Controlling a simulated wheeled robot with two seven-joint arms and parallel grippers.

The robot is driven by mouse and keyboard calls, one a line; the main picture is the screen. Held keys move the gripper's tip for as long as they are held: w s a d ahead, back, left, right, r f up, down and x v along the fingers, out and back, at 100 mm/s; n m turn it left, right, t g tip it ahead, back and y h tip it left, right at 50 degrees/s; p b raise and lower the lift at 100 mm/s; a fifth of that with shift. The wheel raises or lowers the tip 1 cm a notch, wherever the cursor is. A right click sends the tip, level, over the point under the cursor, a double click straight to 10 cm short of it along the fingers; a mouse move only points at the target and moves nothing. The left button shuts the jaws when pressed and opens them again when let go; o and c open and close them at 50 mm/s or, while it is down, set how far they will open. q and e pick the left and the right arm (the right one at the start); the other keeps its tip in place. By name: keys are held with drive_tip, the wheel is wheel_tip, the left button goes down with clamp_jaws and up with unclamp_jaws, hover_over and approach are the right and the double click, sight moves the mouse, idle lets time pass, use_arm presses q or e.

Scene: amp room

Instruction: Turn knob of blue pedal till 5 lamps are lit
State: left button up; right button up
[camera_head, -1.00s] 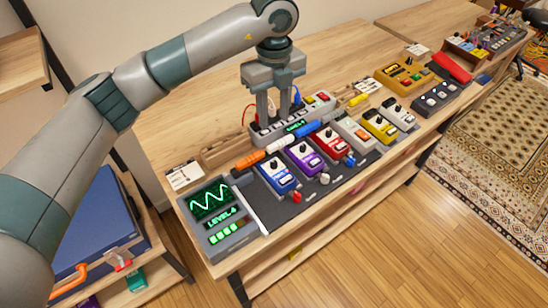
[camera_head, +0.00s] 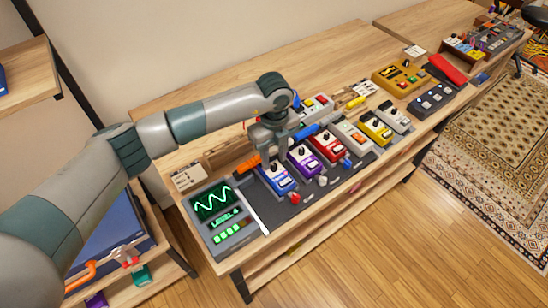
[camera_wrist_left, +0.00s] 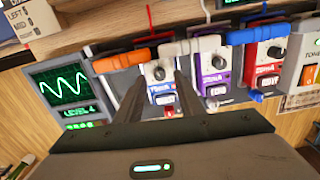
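The blue pedal (camera_head: 280,181) is at the left end of the pedal row, with its knob (camera_wrist_left: 158,74) at the top of its face in the left wrist view. My left gripper (camera_head: 271,157) is just above the pedal's knob end. In the left wrist view its two fingers (camera_wrist_left: 160,82) stand apart, one on each side of the knob, with nothing between them that I can see gripped; contact is unclear. The display unit (camera_head: 221,216) left of the pedal reads LEVEL 4, with several green lamps lit. My right gripper is not in view.
A purple pedal (camera_head: 304,159) and a red pedal (camera_head: 327,147) stand close to the right of the blue one. An orange plug (camera_head: 247,164) and a blue plug (camera_head: 306,132) lie behind the row. Bare wood lies behind on the table.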

sight(274, 167)
use_arm(q)
drive_tip(key=shift+f, duration=1.3)
clamp_jaws()
